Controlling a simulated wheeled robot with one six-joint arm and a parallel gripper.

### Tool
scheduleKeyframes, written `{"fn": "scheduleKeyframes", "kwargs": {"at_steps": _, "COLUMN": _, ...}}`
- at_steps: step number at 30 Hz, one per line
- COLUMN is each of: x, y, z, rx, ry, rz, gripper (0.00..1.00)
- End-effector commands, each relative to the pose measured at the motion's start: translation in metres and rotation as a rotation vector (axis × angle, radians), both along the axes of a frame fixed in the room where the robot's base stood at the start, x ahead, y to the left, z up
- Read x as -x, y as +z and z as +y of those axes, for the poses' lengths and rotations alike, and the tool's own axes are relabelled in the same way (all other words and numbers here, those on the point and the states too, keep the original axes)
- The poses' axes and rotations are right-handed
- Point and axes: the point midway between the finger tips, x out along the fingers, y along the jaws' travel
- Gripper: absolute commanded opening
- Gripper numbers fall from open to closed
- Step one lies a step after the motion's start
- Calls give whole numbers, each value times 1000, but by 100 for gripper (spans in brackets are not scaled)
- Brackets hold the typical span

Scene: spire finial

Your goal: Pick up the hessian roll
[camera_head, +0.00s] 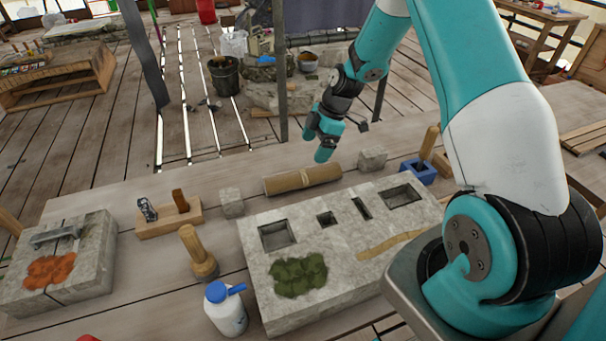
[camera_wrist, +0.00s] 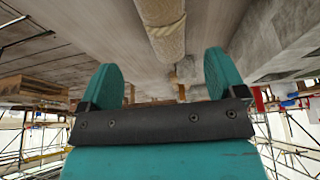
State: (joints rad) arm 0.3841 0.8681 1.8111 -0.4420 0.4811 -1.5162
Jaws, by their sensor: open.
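The hessian roll (camera_head: 302,179) is a tan cylinder lying on its side on the wooden platform, just behind the large stone block (camera_head: 335,292). In the wrist view the roll (camera_wrist: 162,28) shows at the top, beyond the fingers and roughly between them, running away from the camera. My gripper (camera_head: 324,150) is above and slightly behind the right end of the roll, apart from it. In the wrist view my gripper (camera_wrist: 165,80) has its two teal fingers spread with nothing between them.
Small stone cubes stand at both ends of the roll, left (camera_head: 231,202) and right (camera_head: 372,158). A blue holder (camera_head: 418,172) with a wooden handle is further right. A wooden mallet (camera_head: 199,255) and a white bottle (camera_head: 226,309) stand front left. A metal post (camera_head: 280,70) rises behind.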

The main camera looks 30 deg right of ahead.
Motion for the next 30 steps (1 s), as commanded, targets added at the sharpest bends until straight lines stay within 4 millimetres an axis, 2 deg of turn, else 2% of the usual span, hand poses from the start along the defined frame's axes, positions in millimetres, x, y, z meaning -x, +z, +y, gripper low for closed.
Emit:
{"fn": "scheduleKeyframes", "kwargs": {"at_steps": 7, "x": -4, "y": -43, "z": 19, "rx": 0, "ry": 0, "rz": 3, "gripper": 89}}
{"fn": "scheduleKeyframes", "kwargs": {"at_steps": 16, "x": -3, "y": -64, "z": 30, "rx": -1, "ry": 1, "rz": 4, "gripper": 89}}
{"fn": "scheduleKeyframes", "kwargs": {"at_steps": 24, "x": -4, "y": -98, "z": 44, "rx": 1, "ry": -1, "rz": 2, "gripper": 89}}
{"fn": "scheduleKeyframes", "kwargs": {"at_steps": 30, "x": -5, "y": -103, "z": 45, "rx": 1, "ry": -1, "rz": 0, "gripper": 89}}
